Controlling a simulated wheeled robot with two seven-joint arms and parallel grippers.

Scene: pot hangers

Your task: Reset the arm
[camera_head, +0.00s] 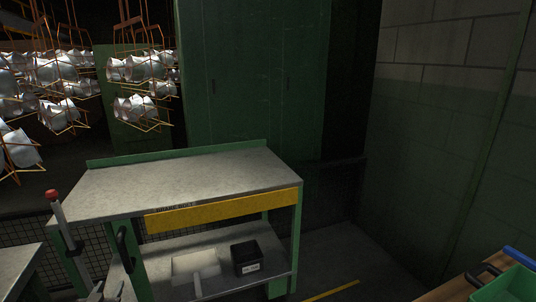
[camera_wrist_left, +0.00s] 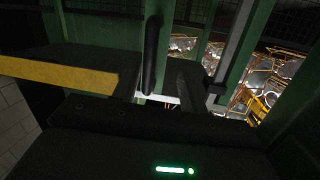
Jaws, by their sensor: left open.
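My left gripper (camera_head: 107,291) shows at the bottom left of the head view, low in front of the workbench. In the left wrist view its two dark fingers (camera_wrist_left: 160,88) stand apart with nothing held between them. A black handle (camera_wrist_left: 151,55) on a green frame shows beyond the fingers; I cannot tell its exact distance from them. The same handle (camera_head: 124,249) is at the workbench's left side in the head view. My right gripper is not in view.
A workbench with a grey top (camera_head: 190,178) and yellow front strip (camera_head: 222,211) stands ahead. A black box (camera_head: 246,258) sits on its lower shelf. A red-knobbed lever (camera_head: 53,195) is at left. Pots hang on orange racks (camera_head: 140,70) behind. A green crate (camera_head: 507,286) is at right.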

